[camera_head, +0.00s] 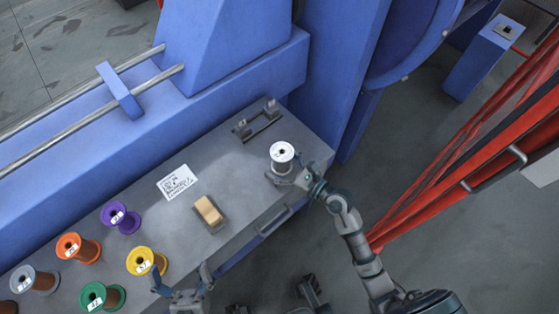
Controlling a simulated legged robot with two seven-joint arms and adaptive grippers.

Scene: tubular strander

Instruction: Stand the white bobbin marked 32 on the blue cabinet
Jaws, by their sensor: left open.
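The white bobbin (282,151) is at the right end of the grey bench top, its pale flange and dark centre hole facing up. The number on its label is too small to read. My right gripper (287,177) is closed around the lower part of the bobbin, and its fingers are partly hidden. I cannot tell whether the bobbin touches the bench. My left gripper (182,283) is open and empty at the bench's front edge, near the yellow bobbin (146,261). A blue cabinet (481,62) stands at the far upper right, with a small dark fitting on top.
Purple (120,218), orange (78,248), green (102,297) and grey (35,281) bobbins stand on the bench's left. A tan block (209,212), a paper sheet (177,182) and a dark bracket (258,120) lie on the bench (232,172). Red rails (465,150) slope across the right.

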